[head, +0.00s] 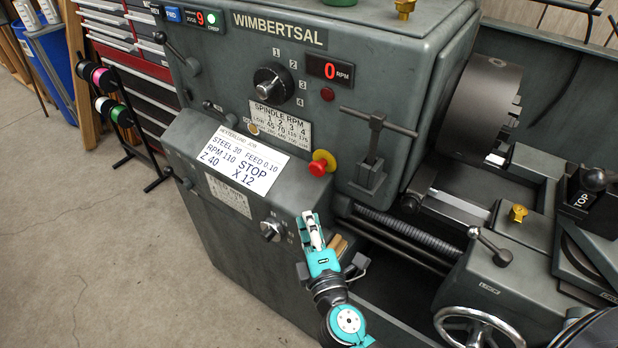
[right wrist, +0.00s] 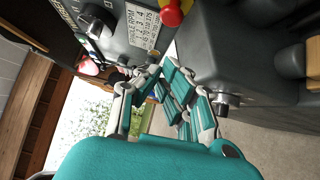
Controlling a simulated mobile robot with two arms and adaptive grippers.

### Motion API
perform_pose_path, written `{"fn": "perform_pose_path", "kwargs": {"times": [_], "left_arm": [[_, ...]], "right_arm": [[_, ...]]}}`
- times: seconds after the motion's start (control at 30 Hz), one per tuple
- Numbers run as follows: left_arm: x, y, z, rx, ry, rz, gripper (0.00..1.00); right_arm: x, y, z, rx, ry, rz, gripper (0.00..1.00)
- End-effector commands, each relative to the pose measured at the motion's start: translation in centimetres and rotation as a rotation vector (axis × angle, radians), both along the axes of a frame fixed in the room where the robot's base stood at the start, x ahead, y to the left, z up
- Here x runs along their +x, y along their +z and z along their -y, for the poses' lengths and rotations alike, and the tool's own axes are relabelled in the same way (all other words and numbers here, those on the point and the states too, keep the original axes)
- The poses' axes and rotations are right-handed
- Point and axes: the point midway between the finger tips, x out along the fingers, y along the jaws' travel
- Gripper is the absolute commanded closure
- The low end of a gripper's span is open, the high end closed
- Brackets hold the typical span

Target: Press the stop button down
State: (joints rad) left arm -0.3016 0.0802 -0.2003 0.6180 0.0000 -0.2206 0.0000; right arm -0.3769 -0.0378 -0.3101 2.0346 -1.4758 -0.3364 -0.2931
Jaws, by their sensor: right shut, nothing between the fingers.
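The stop button (head: 319,166) is a red mushroom cap on a yellow base, on the front of the grey lathe's headstock, right of the white job card. In the right wrist view the red cap (right wrist: 172,14) shows at the top edge, beyond the fingers. My right gripper (head: 311,220) is shut and empty. In the head view it is just below the button, apart from it, with its fingers pointing up toward the panel. In the right wrist view its teal and white fingers (right wrist: 168,66) come together. My left gripper is not in view.
A black knob (head: 272,230) sits on the lathe front, left of my right gripper. A T-handled lever (head: 371,150) stands right of the button. The chuck (head: 484,108), carriage lever (head: 490,246) and handwheel (head: 478,326) are to the right.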

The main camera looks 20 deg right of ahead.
Motion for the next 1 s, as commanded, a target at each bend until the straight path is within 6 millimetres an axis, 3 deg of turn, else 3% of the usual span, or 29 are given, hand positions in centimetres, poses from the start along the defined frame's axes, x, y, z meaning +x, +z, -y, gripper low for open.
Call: {"fn": "perform_pose_path", "kwargs": {"times": [0.4, 0.7, 1.0], "left_arm": [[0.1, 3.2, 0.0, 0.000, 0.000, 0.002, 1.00], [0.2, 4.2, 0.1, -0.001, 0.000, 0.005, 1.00], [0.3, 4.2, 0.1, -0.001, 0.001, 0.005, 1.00]], "right_arm": [[8.7, 0.7, 0.6, 0.001, 0.000, 0.001, 1.00], [10.9, 0.5, 3.4, 0.000, -0.001, 0.000, 1.00], [11.1, 0.4, 3.6, 0.002, -0.001, -0.001, 1.00]]}}
